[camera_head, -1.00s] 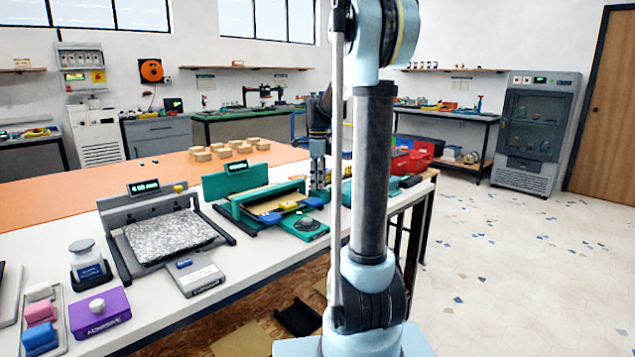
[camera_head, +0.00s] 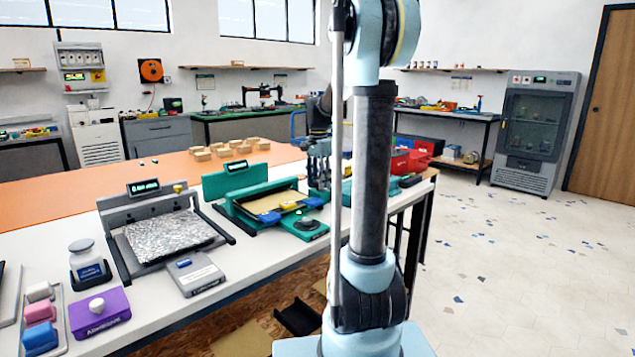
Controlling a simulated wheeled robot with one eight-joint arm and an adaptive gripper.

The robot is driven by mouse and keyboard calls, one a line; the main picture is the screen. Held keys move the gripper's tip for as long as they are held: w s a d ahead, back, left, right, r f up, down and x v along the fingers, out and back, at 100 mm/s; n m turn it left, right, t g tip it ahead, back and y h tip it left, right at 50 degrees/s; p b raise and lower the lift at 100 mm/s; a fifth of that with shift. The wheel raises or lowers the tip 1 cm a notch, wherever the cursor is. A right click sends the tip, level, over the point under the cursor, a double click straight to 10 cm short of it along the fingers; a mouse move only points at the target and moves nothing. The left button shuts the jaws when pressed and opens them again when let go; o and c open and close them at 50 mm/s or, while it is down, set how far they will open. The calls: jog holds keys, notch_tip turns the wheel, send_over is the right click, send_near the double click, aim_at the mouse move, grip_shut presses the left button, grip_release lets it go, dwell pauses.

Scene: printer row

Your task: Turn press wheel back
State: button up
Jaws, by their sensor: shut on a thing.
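A teal press (camera_head: 262,219) stands on the white bench, with a tan sheet on its bed and blue and yellow parts at the bed's right end. My gripper (camera_head: 319,186) points down at the right rear of this press, partly behind my own arm column. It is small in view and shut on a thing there. The press wheel cannot be made out, as the gripper and arm cover that place. A round black knob (camera_head: 307,225) sits on the press's front right corner, apart from the gripper.
Left of the press stands a grey press (camera_head: 150,250) with a speckled bed. Red bins (camera_head: 405,162) stand right of my arm.

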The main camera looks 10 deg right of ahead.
aim_at(318, 181)
jog(key=shift+w+r+n, duration=0.1)
jog(key=shift+w+n, duration=0.05)
jog(key=shift+n, duration=0.45)
jog(key=o, duration=1.1)
notch_tip(318, 181, up, 12)
jog(key=shift+f, duration=0.1)
